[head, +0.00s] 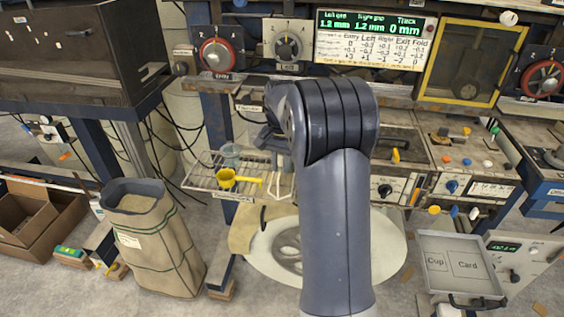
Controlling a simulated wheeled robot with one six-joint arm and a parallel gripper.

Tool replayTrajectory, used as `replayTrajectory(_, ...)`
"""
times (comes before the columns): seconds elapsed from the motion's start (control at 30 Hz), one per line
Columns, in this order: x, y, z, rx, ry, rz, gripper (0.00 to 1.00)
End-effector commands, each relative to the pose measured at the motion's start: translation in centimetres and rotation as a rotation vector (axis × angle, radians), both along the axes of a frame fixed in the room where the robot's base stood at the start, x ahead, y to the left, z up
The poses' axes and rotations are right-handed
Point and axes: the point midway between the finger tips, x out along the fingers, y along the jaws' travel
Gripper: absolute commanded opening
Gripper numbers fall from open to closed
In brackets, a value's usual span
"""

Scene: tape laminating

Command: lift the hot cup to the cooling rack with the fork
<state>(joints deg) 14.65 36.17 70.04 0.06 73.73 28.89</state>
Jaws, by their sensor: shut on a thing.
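A wire rack (205,180) juts out at the left of my arm, under the machine front. A grey cup (230,153) stands at the rack's back. In front of it on the rack is a small yellow cup-shaped piece (226,179), with a yellow bar reaching right from it. I cannot tell whether either is the hot cup. My arm rises through the middle and bends away at the top. A dark wrist part shows left of the bend, but the jaws are hidden behind my arm. I cannot make out the fork.
A tray marked Cup and Card (465,290) sits empty at lower right. A tall sack (158,245) stands on the floor at left, near cardboard boxes (35,218). Panels with knobs line the back. A pale round disc (262,258) lies low behind my arm.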

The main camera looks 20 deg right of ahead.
Motion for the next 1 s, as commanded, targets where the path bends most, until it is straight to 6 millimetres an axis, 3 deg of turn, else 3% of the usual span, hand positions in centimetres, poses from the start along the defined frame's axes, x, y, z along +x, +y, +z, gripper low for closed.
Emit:
replayTrajectory(0.5, -1.9, 1.3, 0.0, -0.001, -0.001, 0.002, 0.00)
replayTrajectory(1.0, -1.9, 1.3, 0.9, -0.001, -0.001, 0.001, 0.00)
